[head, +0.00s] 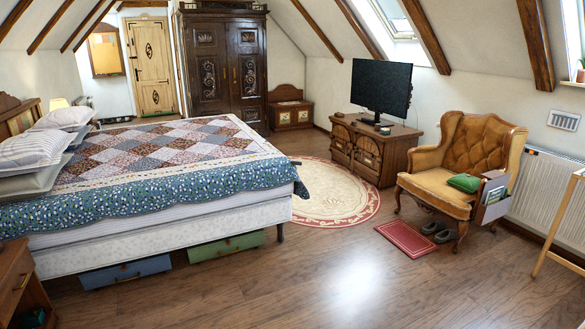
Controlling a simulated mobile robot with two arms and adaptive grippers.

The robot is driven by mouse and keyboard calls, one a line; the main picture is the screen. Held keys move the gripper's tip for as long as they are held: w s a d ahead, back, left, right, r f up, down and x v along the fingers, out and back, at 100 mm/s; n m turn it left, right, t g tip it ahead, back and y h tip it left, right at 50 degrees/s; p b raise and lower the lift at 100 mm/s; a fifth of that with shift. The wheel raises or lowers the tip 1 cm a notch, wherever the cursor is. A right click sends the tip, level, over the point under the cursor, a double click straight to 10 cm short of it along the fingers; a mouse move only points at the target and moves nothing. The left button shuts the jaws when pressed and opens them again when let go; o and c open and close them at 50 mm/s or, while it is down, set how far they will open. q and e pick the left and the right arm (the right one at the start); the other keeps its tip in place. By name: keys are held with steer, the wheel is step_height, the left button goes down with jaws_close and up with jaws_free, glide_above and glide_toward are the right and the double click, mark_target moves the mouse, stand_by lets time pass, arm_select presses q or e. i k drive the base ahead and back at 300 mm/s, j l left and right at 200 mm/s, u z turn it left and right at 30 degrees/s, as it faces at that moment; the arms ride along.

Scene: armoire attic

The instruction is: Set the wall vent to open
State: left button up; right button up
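The wall vent (563,120) is a small white louvred rectangle on the right wall, above the radiator and to the right of the armchair. It is far off and small, so I cannot tell whether its slats are open or closed. Neither of my grippers shows in the head view.
A tan armchair (460,172) with a green cushion and a white radiator (545,190) stand below the vent. A wooden frame (558,222) cuts in at the right edge. A quilted bed (160,170) fills the left. The wooden floor (340,275) in front is clear.

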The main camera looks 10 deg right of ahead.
mark_target(562, 117)
steer(key=i+j+u, duration=0.15)
steer(key=i, duration=0.8)
steer(key=i+l+z, duration=0.15)
steer(key=i+z, duration=0.45)
steer(key=z, duration=0.2)
steer(key=i+z, duration=0.4)
steer(key=i+j+z, duration=0.15)
steer(key=z, duration=0.25)
steer(key=i+l+z, duration=0.15)
steer(key=i+z, duration=0.2)
steer(key=i, duration=0.25)
steer(key=i+z, duration=0.4)
steer(key=i, duration=0.2)
steer(key=i+u, duration=0.4)
steer(key=i, duration=1.2)
steer(key=i+z, duration=0.25)
steer(key=i, duration=0.15)
steer(key=i+j+z, duration=0.2)
steer(key=i, duration=0.15)
steer(key=i+j+z, duration=0.25)
steer(key=i, duration=0.15)
steer(key=i+l, duration=0.45)
steer(key=l, duration=0.15)
